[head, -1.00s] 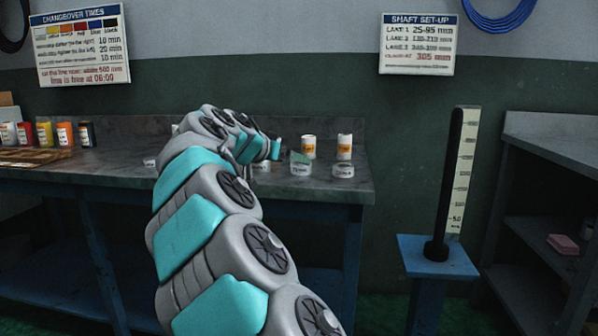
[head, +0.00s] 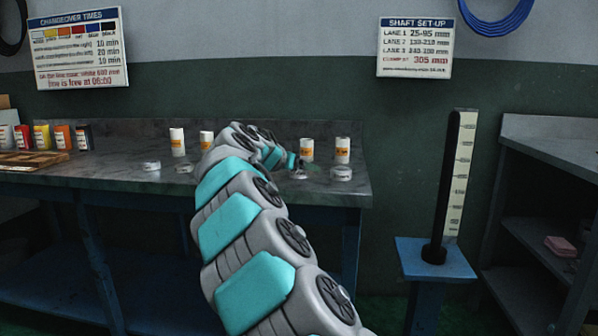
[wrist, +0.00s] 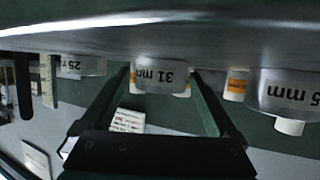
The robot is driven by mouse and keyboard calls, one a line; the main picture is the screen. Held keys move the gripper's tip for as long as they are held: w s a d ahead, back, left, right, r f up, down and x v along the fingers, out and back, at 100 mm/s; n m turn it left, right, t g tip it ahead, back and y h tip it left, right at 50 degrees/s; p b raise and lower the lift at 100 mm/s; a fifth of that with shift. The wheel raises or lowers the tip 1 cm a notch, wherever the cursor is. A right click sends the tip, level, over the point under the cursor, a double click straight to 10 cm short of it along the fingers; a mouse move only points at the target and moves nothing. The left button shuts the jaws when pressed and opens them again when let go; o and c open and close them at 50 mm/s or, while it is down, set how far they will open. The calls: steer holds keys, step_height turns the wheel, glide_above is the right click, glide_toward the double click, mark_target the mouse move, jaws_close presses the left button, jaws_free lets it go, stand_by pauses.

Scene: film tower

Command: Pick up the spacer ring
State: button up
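A white spacer ring marked 31 mm (wrist: 160,75) shows between my fingertips in the wrist view, which is upside down. In the head view this ring (head: 299,175) sits on the bench at my gripper (head: 294,162), partly covered by it. In the wrist view my gripper (wrist: 160,80) is open, with one finger to each side of the ring; I cannot tell whether they touch it. A ring marked 25 (wrist: 82,66) is on the left there, and a larger ring (wrist: 288,92) is on the right. The task does not say which ring is meant.
The grey bench (head: 250,192) also holds rings at left (head: 151,165) and right (head: 341,173). White canisters with orange labels (head: 343,150) stand behind. Coloured cartons (head: 62,137) are at far left. A black shaft (head: 448,185) with a scale stands on a blue stand at right.

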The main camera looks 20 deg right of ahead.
jaws_close()
stand_by(0.6)
steer(key=shift+r, duration=0.1)
